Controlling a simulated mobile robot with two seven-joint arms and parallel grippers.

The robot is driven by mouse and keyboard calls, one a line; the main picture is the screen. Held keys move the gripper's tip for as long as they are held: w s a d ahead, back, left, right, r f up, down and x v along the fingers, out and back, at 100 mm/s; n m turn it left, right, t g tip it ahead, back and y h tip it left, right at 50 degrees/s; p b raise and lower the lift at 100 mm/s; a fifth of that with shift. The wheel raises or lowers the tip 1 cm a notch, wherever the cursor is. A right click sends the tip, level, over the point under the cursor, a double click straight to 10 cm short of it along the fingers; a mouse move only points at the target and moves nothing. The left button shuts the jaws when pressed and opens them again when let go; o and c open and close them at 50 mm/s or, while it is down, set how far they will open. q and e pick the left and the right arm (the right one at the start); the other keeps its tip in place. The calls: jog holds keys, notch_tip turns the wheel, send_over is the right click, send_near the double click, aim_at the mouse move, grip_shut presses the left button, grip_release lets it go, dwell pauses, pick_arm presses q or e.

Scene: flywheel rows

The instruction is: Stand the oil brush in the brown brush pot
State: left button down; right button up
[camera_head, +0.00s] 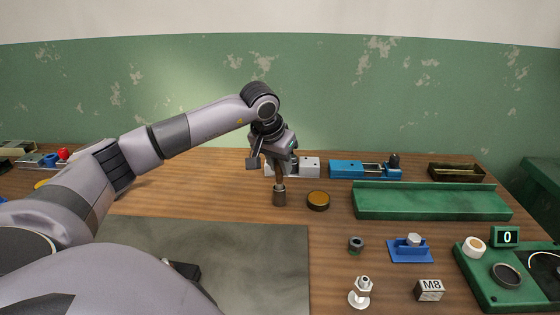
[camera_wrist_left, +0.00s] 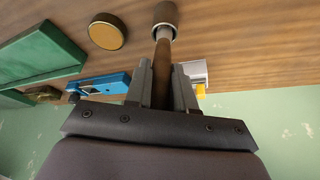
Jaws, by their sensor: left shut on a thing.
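The oil brush (camera_head: 280,173) is upright in my left gripper (camera_head: 276,165), its brown handle between the two fingers. In the left wrist view the handle (camera_wrist_left: 162,62) runs between the fingertips (camera_wrist_left: 161,80) to the mouth of the brown brush pot (camera_wrist_left: 165,16). In the head view the pot (camera_head: 279,197) stands upright on the table, directly below the gripper. The brush's lower end appears to be inside the pot's mouth; how deep it sits is hidden. My right gripper is not in view.
A round amber-topped tin (camera_head: 318,201) stands just right of the pot. A green tray (camera_head: 430,202) lies further right, with a blue vise-like fixture (camera_head: 348,169) behind. A grey mat (camera_head: 240,250) lies in front. Nuts, a blue holder (camera_head: 410,250) and an M8 block (camera_head: 429,290) are at front right.

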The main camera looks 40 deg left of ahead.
pick_arm(q)
jog(key=shift+f, duration=0.2)
jog(key=c, duration=0.9)
grip_release()
jog(key=shift+r, duration=0.1)
jog(key=v, duration=0.7)
jog(key=shift+d, duration=0.1)
